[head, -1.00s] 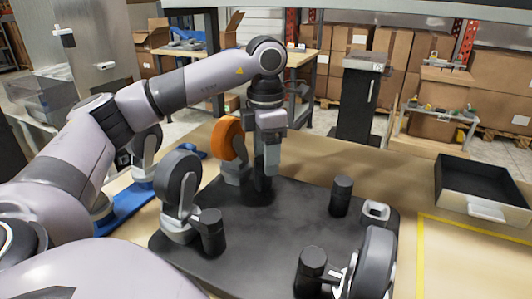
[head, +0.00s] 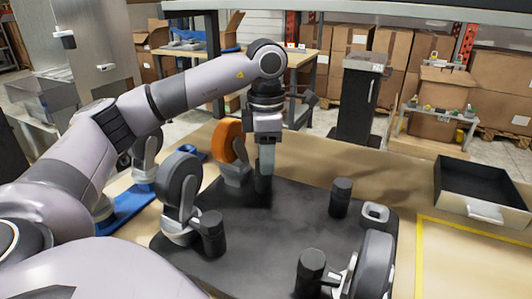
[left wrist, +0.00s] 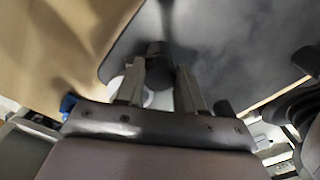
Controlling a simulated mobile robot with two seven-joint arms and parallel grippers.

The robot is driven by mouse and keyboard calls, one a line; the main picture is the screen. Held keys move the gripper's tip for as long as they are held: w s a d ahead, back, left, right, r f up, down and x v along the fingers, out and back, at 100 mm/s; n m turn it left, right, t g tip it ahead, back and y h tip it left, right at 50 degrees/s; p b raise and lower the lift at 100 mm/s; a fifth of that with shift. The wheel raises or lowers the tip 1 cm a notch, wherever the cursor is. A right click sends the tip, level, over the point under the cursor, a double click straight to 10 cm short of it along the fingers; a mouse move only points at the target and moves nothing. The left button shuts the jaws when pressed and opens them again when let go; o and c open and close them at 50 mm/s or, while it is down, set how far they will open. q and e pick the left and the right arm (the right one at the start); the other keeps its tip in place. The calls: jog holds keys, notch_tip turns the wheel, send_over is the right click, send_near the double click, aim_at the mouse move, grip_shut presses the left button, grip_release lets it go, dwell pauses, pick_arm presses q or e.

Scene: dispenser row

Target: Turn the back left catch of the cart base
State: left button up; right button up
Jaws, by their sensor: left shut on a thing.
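The cart base (head: 275,235) is a dark plate lying on the table. Its back left catch (head: 263,184), a black upright knob, stands beside the orange wheel (head: 229,141). My left gripper (head: 265,167) points down from above and is shut on this catch. In the left wrist view the black catch (left wrist: 157,48) shows between the two fingers of the gripper (left wrist: 160,68). The fingers hide part of the knob. Other black catches stand at the front left (head: 212,233), back right (head: 341,197) and front right (head: 310,268). My right gripper is not in view.
A grey wheel (head: 180,186) stands at the plate's front left, another (head: 374,264) at the front right. A grey socket (head: 375,212) without a wheel is at the back right. A dark open tray (head: 485,180) lies at the right.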

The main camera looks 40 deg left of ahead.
pick_arm(q)
jog(key=m+p, duration=0.1)
jog(key=m, duration=0.5)
jog(key=shift+s, duration=0.1)
dwell(0.6)
jog(key=o, duration=1)
jog(key=shift+o, duration=0.2)
notch_tip(320, 180, up, 6)
jog(key=shift+p, duration=0.55)
jog(key=shift+r+p, duration=0.3)
jog(key=shift+r, duration=0.35)
jog(key=shift+d, duration=0.1)
